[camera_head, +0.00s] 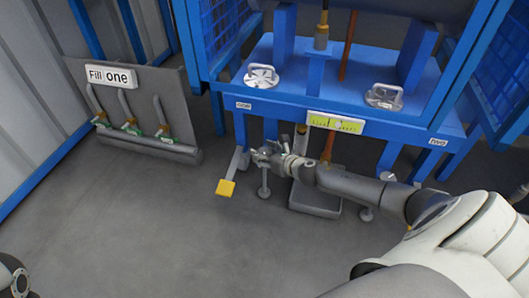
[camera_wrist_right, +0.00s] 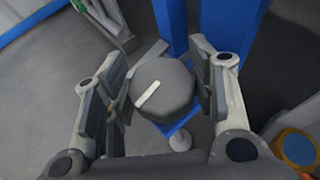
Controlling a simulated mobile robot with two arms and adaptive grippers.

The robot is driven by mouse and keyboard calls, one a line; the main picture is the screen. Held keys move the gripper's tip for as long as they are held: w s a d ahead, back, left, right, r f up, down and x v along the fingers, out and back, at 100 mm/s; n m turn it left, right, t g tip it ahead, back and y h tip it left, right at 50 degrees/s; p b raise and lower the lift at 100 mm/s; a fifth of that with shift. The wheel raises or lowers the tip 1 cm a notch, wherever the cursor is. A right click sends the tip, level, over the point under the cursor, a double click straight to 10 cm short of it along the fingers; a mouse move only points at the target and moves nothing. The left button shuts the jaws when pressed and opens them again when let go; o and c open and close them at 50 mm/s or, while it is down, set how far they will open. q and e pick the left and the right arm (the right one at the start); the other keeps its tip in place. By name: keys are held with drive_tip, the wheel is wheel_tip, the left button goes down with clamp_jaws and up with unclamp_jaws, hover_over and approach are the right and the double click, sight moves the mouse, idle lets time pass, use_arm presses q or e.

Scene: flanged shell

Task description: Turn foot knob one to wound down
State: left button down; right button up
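Foot knob one shows in the right wrist view as a dark grey, faceted round knob (camera_wrist_right: 172,82) with a white line on its top. The line runs slantwise, from lower left to upper right. My right gripper (camera_wrist_right: 160,88) is open, with one finger on each side of the knob. Whether a finger touches it I cannot tell. In the head view my right gripper (camera_head: 268,152) is at the frame's front left leg, below the "one" label (camera_head: 243,105), and largely hides the knob. Only a dark piece of my left arm or gripper (camera_head: 15,278) shows at the lower left corner.
A yellow foot pedal (camera_head: 226,187) sticks out just left of my right gripper. The "Fill one" panel (camera_head: 140,100) with valves stands left. The floor in front is clear.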

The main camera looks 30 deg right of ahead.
drive_tip(key=c, duration=0.4)
drive_tip(key=shift+c, duration=0.2)
drive_tip(key=shift+r+m+h+p, duration=0.1)
drive_tip(key=shift+m+h+p, duration=0.2)
drive_tip(key=shift+h+p, duration=0.2)
